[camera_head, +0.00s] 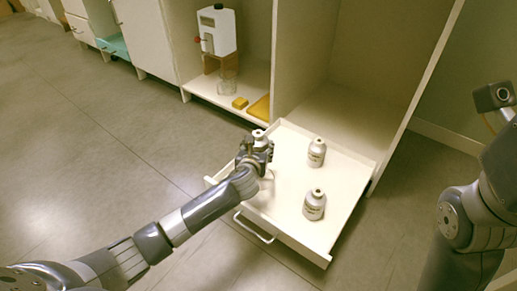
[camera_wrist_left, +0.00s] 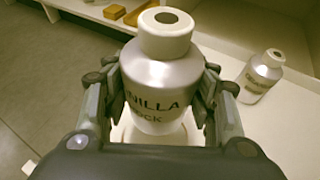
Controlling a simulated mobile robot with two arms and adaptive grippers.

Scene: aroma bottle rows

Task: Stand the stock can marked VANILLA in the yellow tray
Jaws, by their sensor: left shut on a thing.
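The VANILLA stock can (camera_wrist_left: 158,85) is silver with a white neck and cap; its label reads "NILLA ...OCK" in the left wrist view. My left gripper (camera_head: 257,152) is shut on its body, with one finger on each side. The can's cap (camera_head: 260,138) shows above the gripper in the head view. The can is upright over the pulled-out white drawer (camera_head: 287,228); its base is partly hidden, and I cannot tell whether it touches. The yellow tray (camera_head: 261,107) lies on the low cabinet shelf beyond the drawer. My right gripper's fingers are not visible.
Two similar cans stand in the drawer, one farther back (camera_head: 316,152) and one nearer (camera_head: 314,206). A small yellow block (camera_head: 240,103) lies left of the tray. A white dispenser (camera_head: 217,30) stands behind, above a clear glass (camera_head: 227,83). An upright panel (camera_head: 285,55) borders the tray's bay.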

